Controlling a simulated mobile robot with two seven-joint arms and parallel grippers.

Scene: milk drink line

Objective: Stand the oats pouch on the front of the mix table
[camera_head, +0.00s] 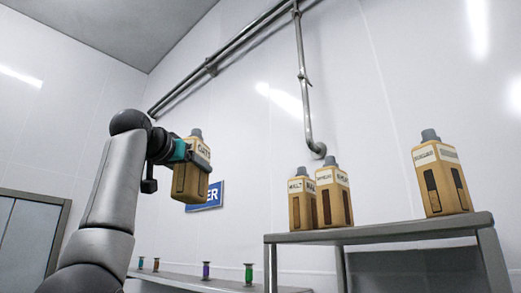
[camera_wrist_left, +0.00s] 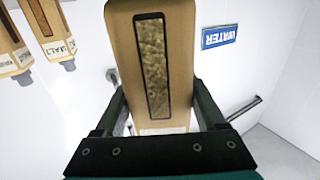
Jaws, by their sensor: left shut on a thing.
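The oats pouch (camera_head: 190,182) is a tan carton-like pouch with a grey cap, a white label and a dark window. My left gripper (camera_head: 187,153) is shut on it and holds it upright in the air, left of the other pouches. In the left wrist view the oats pouch (camera_wrist_left: 152,65) fills the space between the two fingers of the gripper (camera_wrist_left: 160,108), its window showing pale flakes. My right gripper is not in view. I cannot tell which of the two surfaces in view is the mix table.
A grey table (camera_head: 380,233) at the right bears three similar pouches: two close together (camera_head: 318,196) and one apart (camera_head: 440,178). A lower surface (camera_head: 175,279) carries several small coloured spools. A blue WATER sign (camera_head: 208,196) and pipes (camera_head: 303,75) are on the wall.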

